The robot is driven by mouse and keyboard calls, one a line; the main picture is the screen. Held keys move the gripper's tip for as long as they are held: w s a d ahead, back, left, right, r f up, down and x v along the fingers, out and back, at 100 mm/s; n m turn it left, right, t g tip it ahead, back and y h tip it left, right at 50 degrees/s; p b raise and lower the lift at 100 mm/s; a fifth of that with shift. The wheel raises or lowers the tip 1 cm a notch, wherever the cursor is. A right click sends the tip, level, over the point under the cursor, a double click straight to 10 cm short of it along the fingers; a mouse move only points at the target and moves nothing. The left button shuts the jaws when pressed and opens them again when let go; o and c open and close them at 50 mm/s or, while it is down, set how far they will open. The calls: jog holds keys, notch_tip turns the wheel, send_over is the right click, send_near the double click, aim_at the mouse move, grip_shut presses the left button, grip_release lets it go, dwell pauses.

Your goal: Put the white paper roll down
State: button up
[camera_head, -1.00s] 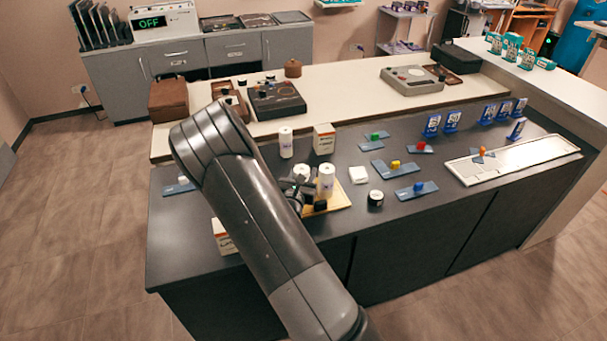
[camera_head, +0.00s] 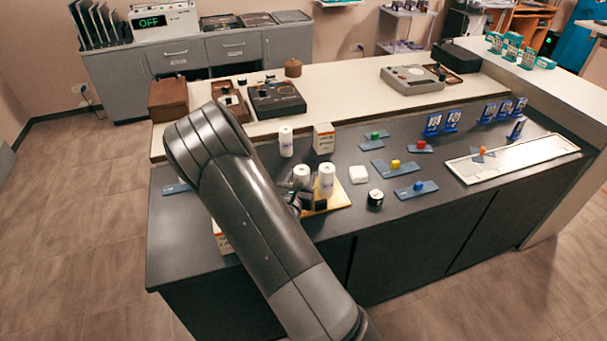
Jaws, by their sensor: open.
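Two white paper rolls stand upright side by side on the yellow tray: a left roll (camera_head: 301,174) and a right roll (camera_head: 327,178). A third white roll (camera_head: 286,141) stands on the dark counter behind them. The yellow tray (camera_head: 341,199) lies near the front of the counter, its left part hidden by my arm and gripper. My gripper (camera_head: 303,197) is open, low at the tray's left side, just in front of the left roll. My arm hides part of it, and I cannot tell whether a finger touches a roll.
A white-and-orange box (camera_head: 324,138) stands behind the tray. A white block (camera_head: 358,174) and a dark round container (camera_head: 375,198) are to its right. Blue plates with coloured knobs, such as the yellow one (camera_head: 395,165), lie farther right. Another box (camera_head: 222,238) is partly behind my arm.

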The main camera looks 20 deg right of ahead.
jog(key=v, duration=0.9)
jog(key=shift+s, duration=0.15)
jog(key=shift+s+r, duration=0.15)
jog(key=s+d+r+m+g+h, duration=0.1)
jog(key=s+d+r+m+g, duration=0.5)
jog(key=s+m, duration=0.25)
jog(key=s+d+r+m+g+h, duration=0.1)
jog(key=s+d+r+m+g, duration=0.3)
jog(key=s+r+m+g, duration=0.45)
jog(key=s+a+r+m+t+y, duration=0.2)
jog(key=s+a+r+m+y, duration=0.2)
jog(key=a+m+y, duration=0.2)
jog(key=s+a+r+m+t+y, duration=0.3)
jog(key=s+a+r+m+y, duration=0.1)
jog(key=a+m+y, duration=0.2)
jog(key=shift+s+a+r, duration=0.2)
jog(key=shift+a+r, duration=0.05)
jog(key=shift+a, duration=0.35)
jog(key=shift+o, duration=0.3)
dwell(2.2)
